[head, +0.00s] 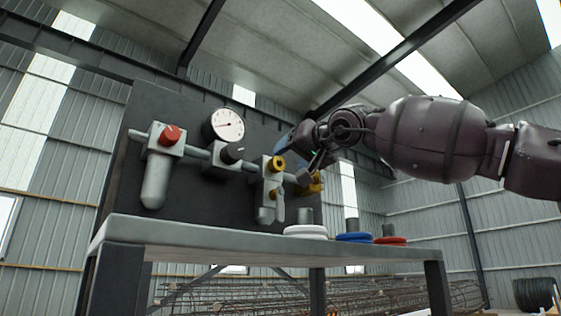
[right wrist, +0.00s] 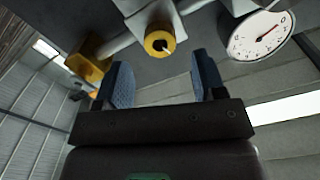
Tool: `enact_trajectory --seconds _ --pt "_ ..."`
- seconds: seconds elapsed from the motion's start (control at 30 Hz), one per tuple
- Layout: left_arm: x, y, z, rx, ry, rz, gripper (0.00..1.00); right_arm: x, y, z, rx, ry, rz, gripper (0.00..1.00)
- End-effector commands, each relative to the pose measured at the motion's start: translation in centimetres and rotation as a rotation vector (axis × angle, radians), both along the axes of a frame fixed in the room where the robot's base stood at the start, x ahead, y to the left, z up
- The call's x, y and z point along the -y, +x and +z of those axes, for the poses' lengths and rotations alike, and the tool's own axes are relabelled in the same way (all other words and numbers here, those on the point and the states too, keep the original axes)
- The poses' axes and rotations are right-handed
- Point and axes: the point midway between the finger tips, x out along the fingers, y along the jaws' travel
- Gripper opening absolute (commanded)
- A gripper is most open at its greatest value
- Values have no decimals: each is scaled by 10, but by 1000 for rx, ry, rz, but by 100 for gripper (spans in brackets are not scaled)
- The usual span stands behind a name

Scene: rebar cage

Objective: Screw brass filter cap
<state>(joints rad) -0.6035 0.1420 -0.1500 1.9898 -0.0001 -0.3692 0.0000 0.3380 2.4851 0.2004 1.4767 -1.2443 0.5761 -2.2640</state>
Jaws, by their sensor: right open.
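A round brass cap (head: 277,163) with a dark centre sits on the front of a grey filter body (head: 268,191) on the dark upright panel. It also shows in the right wrist view, beyond my fingers, as a yellow brass cylinder (right wrist: 160,41). My right gripper (head: 314,160) is to the right of the cap and apart from it. In the right wrist view its two blue-padded fingers (right wrist: 165,84) stand wide apart with nothing between them. My left gripper is not in view.
The pipe line also carries a red knob (head: 170,135), a black knob (head: 232,153) and a round gauge (head: 223,125). A brass valve part (head: 316,184) is right of the filter, close to my right gripper. White (head: 305,231), blue (head: 354,238) and red (head: 390,241) coils lie on the bench (head: 200,236).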

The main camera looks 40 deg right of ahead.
Motion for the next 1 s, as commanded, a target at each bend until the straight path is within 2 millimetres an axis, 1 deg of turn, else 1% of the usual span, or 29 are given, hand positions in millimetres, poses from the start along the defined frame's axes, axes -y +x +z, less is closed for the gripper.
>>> enact_trajectory --seconds 0.23,0.5,0.67,0.93,0.97,1.0 --pt "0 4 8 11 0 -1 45 3 26 0 -2 -1 -2 64" --pt "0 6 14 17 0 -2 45 5 44 1 0 0 0 64" --pt "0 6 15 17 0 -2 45 5 49 0 0 0 1 64" --pt "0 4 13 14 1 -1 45 5 50 0 0 0 1 64" --pt "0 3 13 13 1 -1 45 5 50 0 0 0 1 62" --pt "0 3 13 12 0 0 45 5 50 0 0 0 1 56"
